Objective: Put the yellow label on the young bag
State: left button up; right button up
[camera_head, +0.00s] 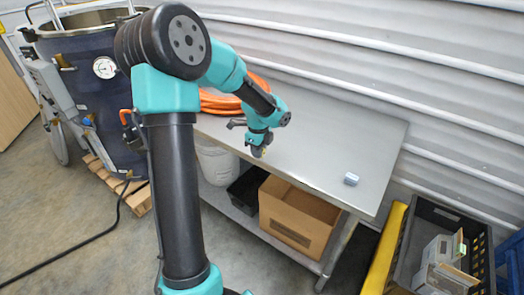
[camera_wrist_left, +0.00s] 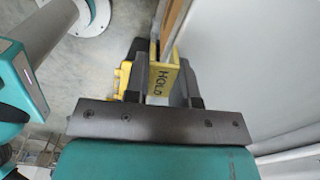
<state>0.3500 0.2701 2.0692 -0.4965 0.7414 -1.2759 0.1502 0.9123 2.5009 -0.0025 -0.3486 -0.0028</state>
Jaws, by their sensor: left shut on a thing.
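My left gripper (camera_head: 259,151) hangs over the front edge of the grey table in the head view. In the left wrist view its two fingers are shut on a yellow label (camera_wrist_left: 164,77) that reads "HOLD". In the head view only a small yellow spot shows at the fingertips. I cannot pick out a young bag for certain. Pale packages (camera_head: 441,268) lie in a black crate at the lower right, one with a yellow-green patch. My right gripper is not in view.
A cardboard box (camera_head: 297,215) and a white bucket (camera_head: 216,163) stand beneath. The black crate (camera_head: 408,262) stands right of the table.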

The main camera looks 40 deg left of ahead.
pick_arm(q)
jog(key=w+d+n, duration=0.2)
jog(key=w+d, duration=0.2)
jog(key=w, duration=0.1)
jog(key=w+d+n, duration=0.2)
jog(key=w+d, duration=0.2)
jog(key=w, duration=0.1)
jog(key=w+d+n, duration=0.3)
jog(key=w, duration=0.2)
jog(key=shift+d+r, duration=0.1)
jog(key=shift+d, duration=0.3)
jog(key=w+d+n, duration=0.2)
jog(key=w+d, duration=0.1)
jog(key=d, duration=0.2)
jog(key=w+d+n, duration=0.3)
jog(key=d, duration=0.3)
jog(key=w+d+n, duration=0.2)
jog(key=w+d, duration=0.2)
jog(key=d, duration=0.2)
jog(key=shift+d+r+n, duration=0.2)
jog(key=shift+n, duration=0.2)
